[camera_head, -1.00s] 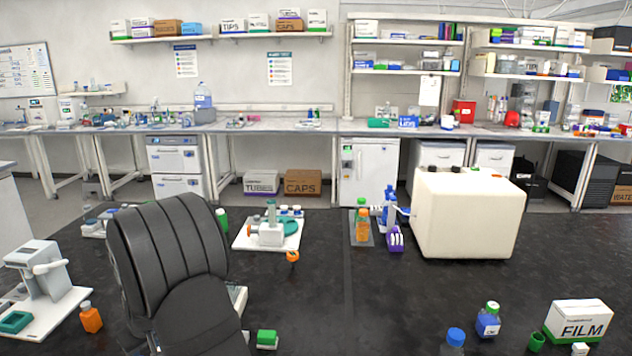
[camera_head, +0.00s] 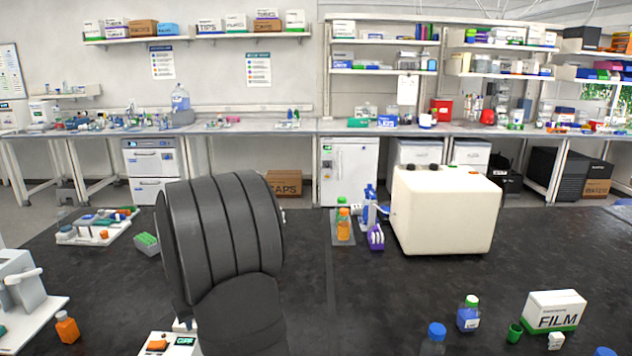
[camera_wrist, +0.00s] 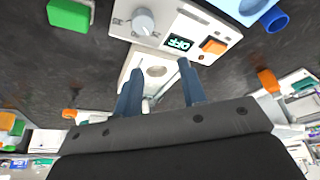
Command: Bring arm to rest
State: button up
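My arm, dark and ribbed, rises at the left of the centre in the head view, above the black bench. My gripper (camera_wrist: 159,67) shows in the wrist view, with two blue-grey fingers apart and nothing seen held between them. Behind the fingers is a white device (camera_wrist: 175,22) with a grey knob, an orange switch and a display reading OFF. Part of this device (camera_head: 160,343) also shows at the bottom of the head view, beside my arm. My gripper is hidden in the head view.
A large cream box (camera_head: 447,212) stands right of centre on the bench. An orange bottle (camera_head: 344,225) and a purple rack (camera_head: 376,237) stand left of it. A FILM box (camera_head: 553,312) and capped bottles are at the front right. Bare bench lies between.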

jog(key=w+d+m+h, duration=0.2)
jog(key=w+d+m, duration=0.2)
jog(key=d, duration=1)
jog(key=w+d+m+t+h, duration=0.1)
jog(key=d+m, duration=0.6)
jog(key=d, duration=0.8)
jog(key=w+h, duration=0.1)
jog(key=w, duration=0.1)
jog(key=shift+w+m, duration=0.3)
jog(key=shift+w, duration=0.05)
